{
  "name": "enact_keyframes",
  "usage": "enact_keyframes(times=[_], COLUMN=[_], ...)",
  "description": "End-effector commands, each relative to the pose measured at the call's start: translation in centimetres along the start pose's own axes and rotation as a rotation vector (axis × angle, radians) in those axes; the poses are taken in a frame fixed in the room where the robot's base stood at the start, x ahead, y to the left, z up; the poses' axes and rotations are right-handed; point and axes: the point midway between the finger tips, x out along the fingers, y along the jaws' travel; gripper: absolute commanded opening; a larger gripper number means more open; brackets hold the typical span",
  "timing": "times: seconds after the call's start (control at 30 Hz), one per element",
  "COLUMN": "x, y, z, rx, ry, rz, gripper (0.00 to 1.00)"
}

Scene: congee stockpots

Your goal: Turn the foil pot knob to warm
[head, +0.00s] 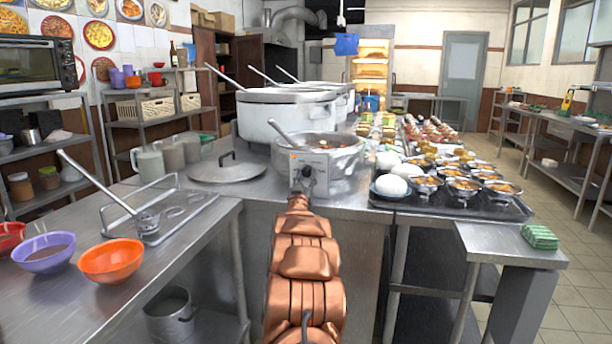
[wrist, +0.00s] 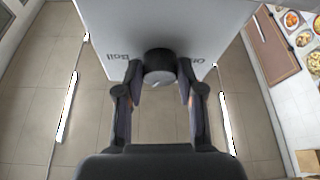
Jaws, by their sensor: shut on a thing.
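The foil pot (head: 346,172) is a shiny, wide pot at the front edge of the counter, with reddish-brown food and a ladle inside. A pale control box (head: 320,172) is on its front. The dark round knob (wrist: 159,66) sticks out from the box's panel (wrist: 165,22) in the wrist view. "Boil" is printed to one side of it, and lettering partly hidden by a finger is on the other. My gripper (wrist: 160,92) has its two dark fingers on either side of the knob, shut on it. The knob's pointer cannot be made out. My gripper (head: 302,188) hides much of the knob in the head view.
Larger white stockpots (head: 290,115) stand behind. A loose lid (head: 226,168) lies to the left. A black tray (head: 470,206) with several bowls is to the right. An orange bowl (head: 111,260) sits on the left counter.

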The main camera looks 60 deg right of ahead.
Motion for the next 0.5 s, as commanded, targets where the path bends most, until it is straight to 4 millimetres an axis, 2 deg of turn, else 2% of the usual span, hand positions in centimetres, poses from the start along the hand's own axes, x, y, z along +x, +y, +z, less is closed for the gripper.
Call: enact_keyframes(times=[0.5], x=[0.16], y=[0.66], z=[-0.39], rx=[-0.434], ry=[0.002], rz=[-0.177], gripper=[0.03])
